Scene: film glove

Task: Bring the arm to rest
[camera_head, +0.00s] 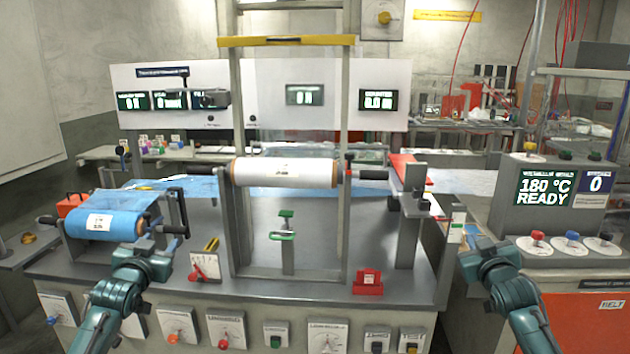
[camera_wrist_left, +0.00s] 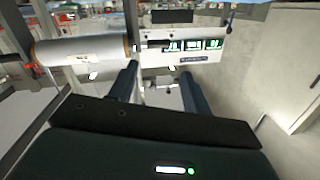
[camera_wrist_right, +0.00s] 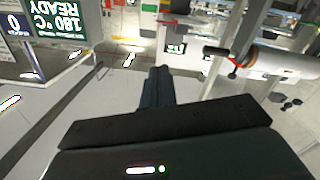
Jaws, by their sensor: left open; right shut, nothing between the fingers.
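My left gripper (camera_head: 174,240) is at the front left of the grey machine table, beside the blue film roll (camera_head: 108,216). In the left wrist view (camera_wrist_left: 158,80) its two fingers stand apart with nothing between them. My right gripper (camera_head: 468,238) is over the right end of the table, near the gap before the control console. In the right wrist view (camera_wrist_right: 158,84) its fingers are together and empty. Both arms reach forward from the bottom of the head view.
A white film roll (camera_head: 285,172) hangs across the upright frame. A lever box (camera_head: 205,266) stands close to my left gripper, and a red block (camera_head: 367,282) lies at the front edge. The console with the 180 °C READY display (camera_head: 544,188) and coloured knobs stands right of my right gripper.

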